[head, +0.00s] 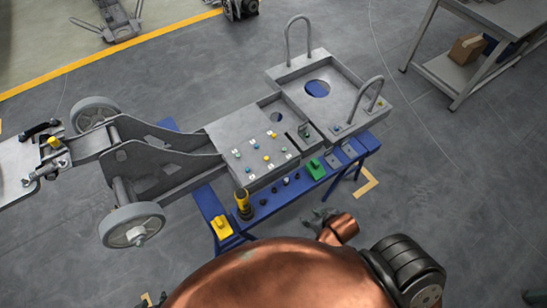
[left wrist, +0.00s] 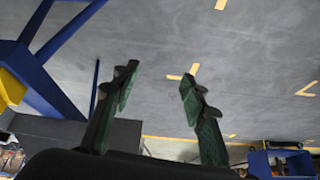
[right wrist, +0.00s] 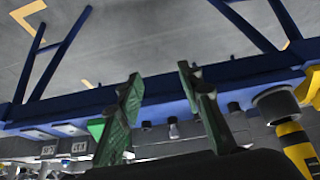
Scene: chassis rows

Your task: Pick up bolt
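Several small dark bolts stand in a row on the blue rail (head: 262,202) of the chassis stand in the head view. In the right wrist view, one bolt (right wrist: 173,130) shows between the fingers, with another bolt (right wrist: 146,125) beside it; both are beyond the fingertips. My right gripper (head: 322,214) is open and empty, in front of the rail; its spread fingers show in the right wrist view (right wrist: 160,85). My left gripper (head: 149,300) barely shows at the bottom of the head view. In the left wrist view it (left wrist: 160,75) is open and empty, facing bare floor.
A yellow-black tool (head: 242,204), a yellow block (head: 222,227) and a green block (head: 315,169) sit along the blue stand. The grey chassis (head: 215,133) with wheels and upright handles lies behind. A cart (head: 470,60) stands at the right.

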